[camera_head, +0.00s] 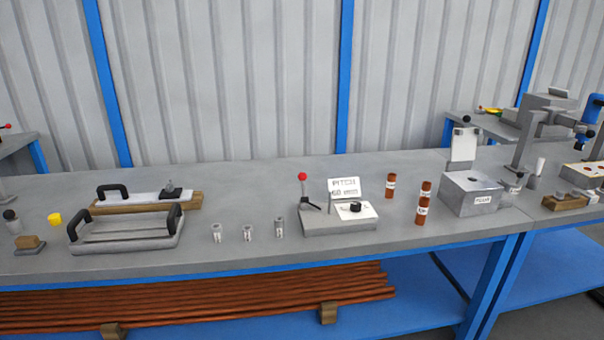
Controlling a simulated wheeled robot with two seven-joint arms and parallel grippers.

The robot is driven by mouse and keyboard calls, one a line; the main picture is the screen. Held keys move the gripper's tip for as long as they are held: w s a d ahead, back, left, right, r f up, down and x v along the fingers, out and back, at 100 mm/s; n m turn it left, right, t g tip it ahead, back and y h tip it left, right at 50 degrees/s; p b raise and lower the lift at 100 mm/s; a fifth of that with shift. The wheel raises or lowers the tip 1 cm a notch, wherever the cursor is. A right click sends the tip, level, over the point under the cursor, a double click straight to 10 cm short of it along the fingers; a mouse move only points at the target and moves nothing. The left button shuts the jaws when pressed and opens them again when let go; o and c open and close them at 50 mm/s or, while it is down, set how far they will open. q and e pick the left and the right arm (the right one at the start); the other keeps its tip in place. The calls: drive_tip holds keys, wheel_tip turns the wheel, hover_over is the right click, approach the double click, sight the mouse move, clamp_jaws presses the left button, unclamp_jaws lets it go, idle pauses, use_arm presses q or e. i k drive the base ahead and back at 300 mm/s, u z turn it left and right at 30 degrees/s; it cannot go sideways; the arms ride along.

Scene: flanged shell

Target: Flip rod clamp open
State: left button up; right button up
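No part labelled as a rod clamp can be read. A grey fixture (340,222) stands mid-bench, with a thin lever ending in a red ball knob (302,176) that points up at its left. The fixture also carries a white sign reading PITCH (344,186) and a white plate with a black knob (354,208). I cannot tell whether this is the clamp, or whether it is open or shut. Long brown rods (200,305) lie on blocks on the blue shelf below. Neither of my grippers is in view.
A grey tray with black handles (128,240) and a wooden board (185,204) are at left. Several small metal cylinders (248,232) stand left of the fixture. Brown cylinders (423,203), a grey box (470,193) and a press (540,130) are at right. The front bench strip is clear.

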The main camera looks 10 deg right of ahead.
sight(302, 176)
drive_tip(key=z, duration=1.95)
drive_tip(key=i, duration=1.65)
drive_tip(key=u, duration=3.15)
